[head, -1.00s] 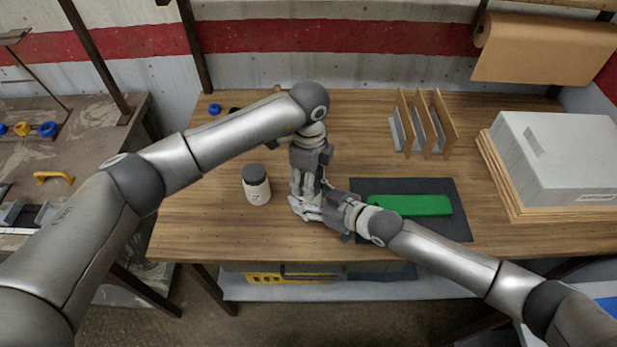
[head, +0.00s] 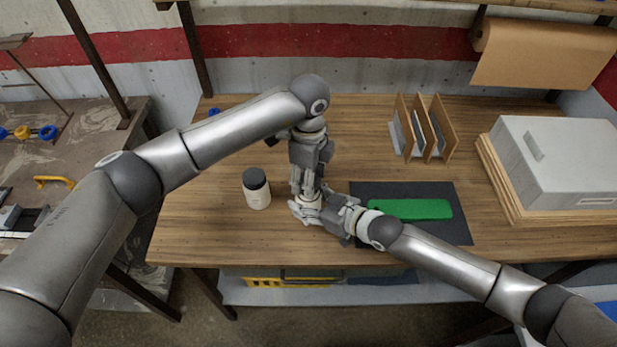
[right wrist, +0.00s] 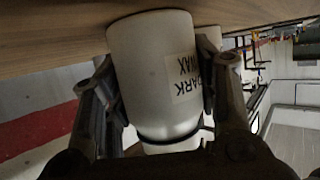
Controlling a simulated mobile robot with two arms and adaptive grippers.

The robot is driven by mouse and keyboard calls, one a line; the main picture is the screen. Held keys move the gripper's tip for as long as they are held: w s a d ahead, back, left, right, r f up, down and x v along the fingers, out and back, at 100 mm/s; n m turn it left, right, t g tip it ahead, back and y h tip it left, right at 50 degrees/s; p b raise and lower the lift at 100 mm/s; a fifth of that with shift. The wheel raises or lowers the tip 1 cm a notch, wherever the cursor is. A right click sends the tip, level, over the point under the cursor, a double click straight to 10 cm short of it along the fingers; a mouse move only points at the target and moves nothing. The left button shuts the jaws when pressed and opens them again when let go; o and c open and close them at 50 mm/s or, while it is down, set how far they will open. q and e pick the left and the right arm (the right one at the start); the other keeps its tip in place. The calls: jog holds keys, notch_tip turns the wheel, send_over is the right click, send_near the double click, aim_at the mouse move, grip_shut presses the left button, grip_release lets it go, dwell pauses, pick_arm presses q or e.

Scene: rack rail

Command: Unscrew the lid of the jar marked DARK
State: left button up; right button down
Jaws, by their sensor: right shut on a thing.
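A white jar (right wrist: 150,75) fills the middle of the right wrist view, upside down there, with a label reading WAX below a partly cut word ending in ARK. My right gripper (right wrist: 164,90) is shut around its body, one finger on each side. In the head view the right gripper (head: 309,212) sits low on the table at the jar, which is mostly hidden. My left gripper (head: 308,188) points straight down just above it. Its fingers look close to the jar's top; the lid and any contact are hidden. A second pale jar (head: 257,196) with a dark lid stands upright to the left.
A green box (head: 410,209) lies on a dark mat (head: 455,225) right of the grippers. A wooden divider rack (head: 424,128) stands behind it. A large grey box (head: 560,160) is on the right. The table is clear left of the second jar.

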pick_arm(q)
jog(key=shift+r, duration=0.1)
jog(key=shift+r, duration=1.9)
pick_arm(e)
jog(key=shift+f, duration=0.1)
jog(key=shift+c, duration=2.4)
grip_release()
